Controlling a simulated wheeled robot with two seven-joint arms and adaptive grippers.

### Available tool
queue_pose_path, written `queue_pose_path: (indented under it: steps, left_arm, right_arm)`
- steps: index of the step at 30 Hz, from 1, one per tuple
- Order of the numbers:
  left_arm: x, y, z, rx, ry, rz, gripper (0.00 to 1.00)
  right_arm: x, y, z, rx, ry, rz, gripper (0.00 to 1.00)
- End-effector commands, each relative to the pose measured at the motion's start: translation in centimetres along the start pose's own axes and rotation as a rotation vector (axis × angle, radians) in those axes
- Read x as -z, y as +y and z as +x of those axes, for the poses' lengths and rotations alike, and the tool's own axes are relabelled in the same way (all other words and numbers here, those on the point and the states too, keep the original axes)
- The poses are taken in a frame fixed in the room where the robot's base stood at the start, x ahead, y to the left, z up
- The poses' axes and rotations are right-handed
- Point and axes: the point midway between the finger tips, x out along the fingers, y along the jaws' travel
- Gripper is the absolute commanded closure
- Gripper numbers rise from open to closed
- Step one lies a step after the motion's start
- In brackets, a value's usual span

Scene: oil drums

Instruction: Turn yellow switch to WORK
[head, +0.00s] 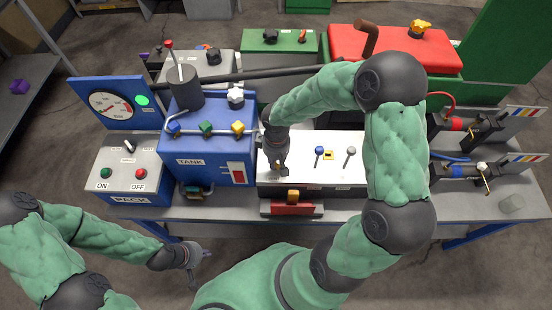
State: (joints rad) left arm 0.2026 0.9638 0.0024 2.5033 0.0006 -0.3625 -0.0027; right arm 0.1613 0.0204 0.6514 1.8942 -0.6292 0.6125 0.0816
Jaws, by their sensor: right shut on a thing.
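The white panel (335,180) sits on the bench right of the blue tank box. A blue-topped lever (319,154) and a grey-topped lever (349,154) stand on it, with a small yellow mark (328,156) between them. My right gripper (280,170) points down at the panel's left part, left of the blue-topped lever. It is shut on a small switch there; the fingers hide it, so its colour and position cannot be told. No WORK lettering is legible. My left gripper (203,268) is empty, fingers apart, in front of the bench.
The blue TANK box (205,147) with coloured valves stands close left of my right gripper. The PACK box (128,175) with ON and OFF buttons is further left. A red block (292,210) lies at the panel's front. A red canister (390,48) is behind.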

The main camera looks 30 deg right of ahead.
Motion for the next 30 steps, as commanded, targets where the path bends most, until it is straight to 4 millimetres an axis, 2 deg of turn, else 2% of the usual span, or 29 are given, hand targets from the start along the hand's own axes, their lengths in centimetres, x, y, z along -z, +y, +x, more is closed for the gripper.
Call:
queue_pose_path:
  steps: [18, 30]
  left_arm:
    - [-0.1, 1.1, -3.2, 0.000, 0.000, 0.000, 1.00]
    - [-0.1, 1.5, -4.1, 0.000, 0.000, 0.000, 1.00]
  right_arm:
    - [0.2, 0.2, -0.1, 0.002, -0.003, -0.547, 1.00]
    - [0.4, 0.3, 0.0, 0.002, -0.002, -0.726, 1.00]
